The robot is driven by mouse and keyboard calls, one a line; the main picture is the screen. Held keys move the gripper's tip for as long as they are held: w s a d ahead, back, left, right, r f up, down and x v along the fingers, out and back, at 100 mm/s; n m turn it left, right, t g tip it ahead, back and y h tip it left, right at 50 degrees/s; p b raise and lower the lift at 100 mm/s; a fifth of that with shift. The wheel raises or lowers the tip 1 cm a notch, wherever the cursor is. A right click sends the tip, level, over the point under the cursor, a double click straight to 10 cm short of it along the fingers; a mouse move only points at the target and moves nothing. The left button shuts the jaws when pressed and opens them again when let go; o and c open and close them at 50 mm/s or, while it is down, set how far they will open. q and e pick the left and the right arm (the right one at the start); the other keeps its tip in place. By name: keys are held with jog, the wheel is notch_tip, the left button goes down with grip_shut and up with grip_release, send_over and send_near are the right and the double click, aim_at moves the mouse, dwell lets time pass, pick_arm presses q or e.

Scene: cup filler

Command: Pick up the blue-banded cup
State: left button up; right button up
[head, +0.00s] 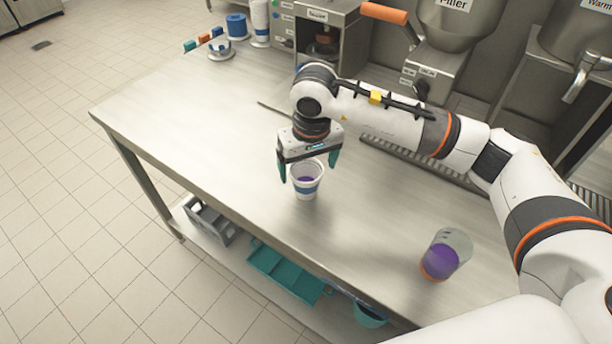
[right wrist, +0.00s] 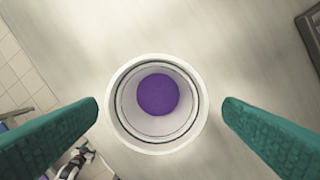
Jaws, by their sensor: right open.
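The blue-banded cup (head: 306,187) is white with a blue band and stands upright on the steel table. Purple contents show inside it in the right wrist view (right wrist: 157,95). My right gripper (head: 309,172) points down over the cup, with its teal fingers on either side of the rim. In the right wrist view the two fingers (right wrist: 160,110) are open, with a gap between each finger and the cup. My left gripper is not in view.
A clear cup with purple contents (head: 441,262) stands at the table's right front. The filler machine (head: 440,70) and a grated tray (head: 420,160) are at the back. Blue and white stacks (head: 237,27) stand at the far left corner. The table left of the cup is clear.

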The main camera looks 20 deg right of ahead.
jog(key=shift+a+f, duration=0.1)
jog(key=shift+f, duration=0.5)
jog(key=f+p, duration=0.1)
jog(key=f, duration=0.1)
jog(key=w+f, duration=0.1)
jog(key=f, duration=0.1)
jog(key=shift+a+f+p, duration=0.1)
jog(key=shift+f+p, duration=0.15)
jog(key=shift+p, duration=0.1)
jog(key=shift+s, duration=0.1)
jog(key=c, duration=1)
